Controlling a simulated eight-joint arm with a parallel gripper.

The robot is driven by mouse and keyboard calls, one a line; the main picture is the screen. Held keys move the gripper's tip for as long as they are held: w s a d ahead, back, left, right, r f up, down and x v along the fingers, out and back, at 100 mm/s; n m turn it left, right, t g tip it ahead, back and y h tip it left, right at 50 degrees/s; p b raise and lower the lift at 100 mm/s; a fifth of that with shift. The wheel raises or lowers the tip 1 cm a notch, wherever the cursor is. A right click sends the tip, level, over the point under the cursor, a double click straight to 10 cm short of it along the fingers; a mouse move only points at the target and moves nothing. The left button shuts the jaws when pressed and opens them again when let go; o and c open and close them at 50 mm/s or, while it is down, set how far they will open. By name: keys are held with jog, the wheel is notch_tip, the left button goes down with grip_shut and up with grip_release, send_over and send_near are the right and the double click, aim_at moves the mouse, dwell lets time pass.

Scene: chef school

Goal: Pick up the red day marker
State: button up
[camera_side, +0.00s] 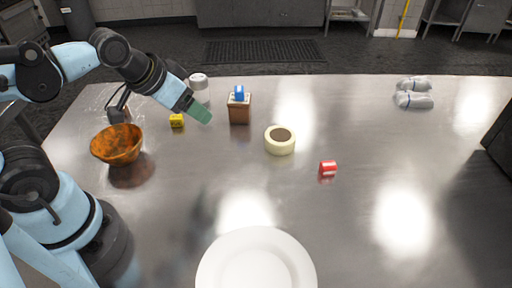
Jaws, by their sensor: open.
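The red day marker (328,168) is a small red block with a pale mark, lying on the steel table right of centre. My gripper (203,114) is up at the left, above the table, with green at its tip. It is well to the left of the red marker and apart from it, with nothing seen between its fingers. The gap between the fingers is too small to make out.
A tape roll (280,146) lies between my gripper and the red marker. A brown box (239,112) with a blue block (239,93) on top, a yellow block (177,121), a white-lidded jar (199,82) and an orange bowl (118,144) stand left. A white plate (257,268) is in front.

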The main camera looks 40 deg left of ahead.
jog(key=w+d+r+m+g+y, duration=0.2)
jog(key=w+d+m, duration=0.4)
jog(key=w+m, duration=0.25)
jog(key=m+t+y, duration=0.4)
jog(key=m+y, duration=0.4)
jog(key=m, duration=0.9)
send_near(330, 165)
jog(key=shift+v, duration=0.9)
jog(key=shift+s+f, duration=0.1)
jog(key=shift+s, duration=0.1)
jog(key=x, duration=1.2)
jog(key=shift+w, duration=0.1)
jog(key=c, duration=1)
jog(key=shift+c, duration=0.2)
